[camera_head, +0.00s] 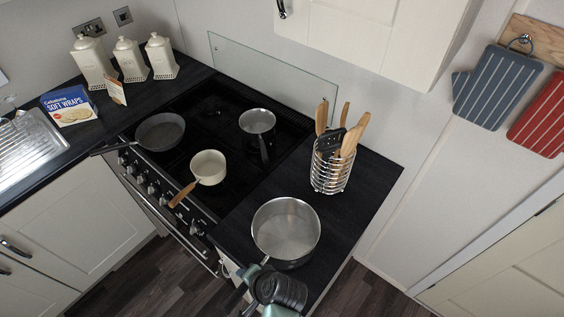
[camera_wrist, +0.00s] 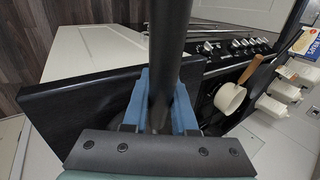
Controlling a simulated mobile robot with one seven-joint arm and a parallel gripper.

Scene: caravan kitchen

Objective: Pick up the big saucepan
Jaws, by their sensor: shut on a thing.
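The big saucepan (camera_head: 286,230) is a wide, empty, silver pan at the near end of the dark worktop, right of the hob. It looks upright; whether its base touches the worktop is hard to tell. My gripper (camera_head: 258,271) is at the pan's near left side, where the handle is. In the wrist view my gripper (camera_wrist: 160,115) has its blue fingers closed on both sides of the dark saucepan handle (camera_wrist: 171,45), which runs up out of the picture. The pan's bowl cannot be made out in the wrist view.
A wire utensil holder (camera_head: 332,170) with wooden tools stands behind the pan. A cream saucepan (camera_head: 208,167), a small steel pan (camera_head: 257,121) and a frying pan (camera_head: 160,132) sit on the hob (camera_head: 205,105). The worktop's right edge (camera_head: 375,215) is close to the pan.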

